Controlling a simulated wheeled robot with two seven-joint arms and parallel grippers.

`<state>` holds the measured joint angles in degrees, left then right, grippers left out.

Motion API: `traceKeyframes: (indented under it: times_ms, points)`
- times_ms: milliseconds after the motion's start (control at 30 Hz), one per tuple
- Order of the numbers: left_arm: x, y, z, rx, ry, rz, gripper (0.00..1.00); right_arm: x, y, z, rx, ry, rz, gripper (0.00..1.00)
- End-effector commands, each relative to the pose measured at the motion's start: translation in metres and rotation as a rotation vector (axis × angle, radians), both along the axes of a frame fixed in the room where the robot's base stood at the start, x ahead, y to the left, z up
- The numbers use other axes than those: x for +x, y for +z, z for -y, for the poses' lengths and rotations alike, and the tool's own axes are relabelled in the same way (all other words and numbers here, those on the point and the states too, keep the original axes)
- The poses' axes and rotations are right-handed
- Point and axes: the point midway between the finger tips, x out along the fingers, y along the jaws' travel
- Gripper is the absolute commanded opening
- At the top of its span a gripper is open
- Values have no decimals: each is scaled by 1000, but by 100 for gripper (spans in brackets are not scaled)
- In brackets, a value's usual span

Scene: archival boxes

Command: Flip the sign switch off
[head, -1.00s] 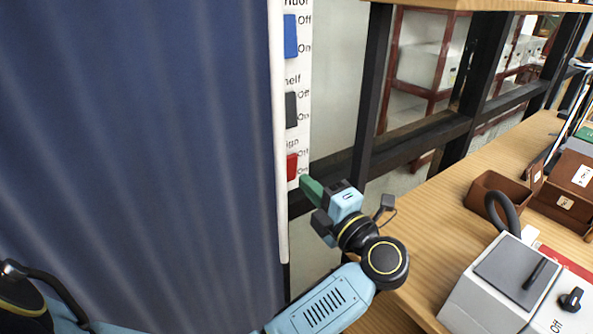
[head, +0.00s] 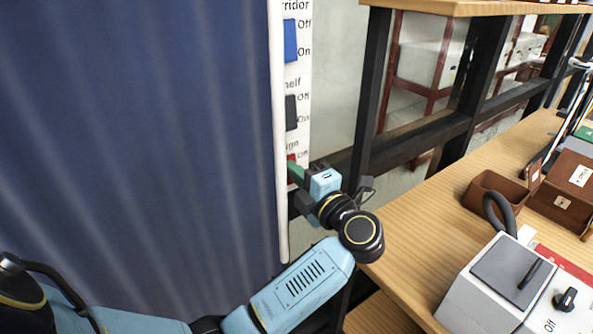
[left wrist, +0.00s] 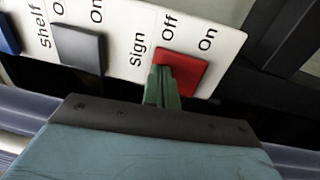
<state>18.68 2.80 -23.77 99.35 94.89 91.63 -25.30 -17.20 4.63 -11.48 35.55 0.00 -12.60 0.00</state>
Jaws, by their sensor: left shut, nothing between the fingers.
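In the head view only a bit of the red switch (head: 291,158) shows, the rest hidden behind my gripper. My left gripper (left wrist: 163,82) has its green fingers shut and empty, with the tips at the Off side of the red switch. I cannot tell for sure whether they touch it. The left gripper also shows in the head view (head: 298,174), up against the panel's lower end. My right gripper is not in view.
A wooden shelf with brown boxes (head: 495,190) and a grey device (head: 500,285) is at right.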

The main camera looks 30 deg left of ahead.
Motion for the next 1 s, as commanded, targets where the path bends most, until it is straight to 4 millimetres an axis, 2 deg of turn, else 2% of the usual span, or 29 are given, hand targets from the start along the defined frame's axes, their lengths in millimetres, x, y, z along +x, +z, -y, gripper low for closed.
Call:
traceKeyframes:
  times_ms: [267, 467, 733, 900, 1000]
  points:
    - [-3, 0, 8, 1, 0, -2, 0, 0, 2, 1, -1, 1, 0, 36]
    - [-14, 6, 42, -5, 0, -2, 0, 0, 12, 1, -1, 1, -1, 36]
    - [-37, 10, 98, -3, 2, -2, 0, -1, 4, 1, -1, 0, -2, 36]
    - [-46, 14, 119, 0, 2, -2, 0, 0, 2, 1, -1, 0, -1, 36]
    - [-48, 15, 125, 1, 2, -2, 0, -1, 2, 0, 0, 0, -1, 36]
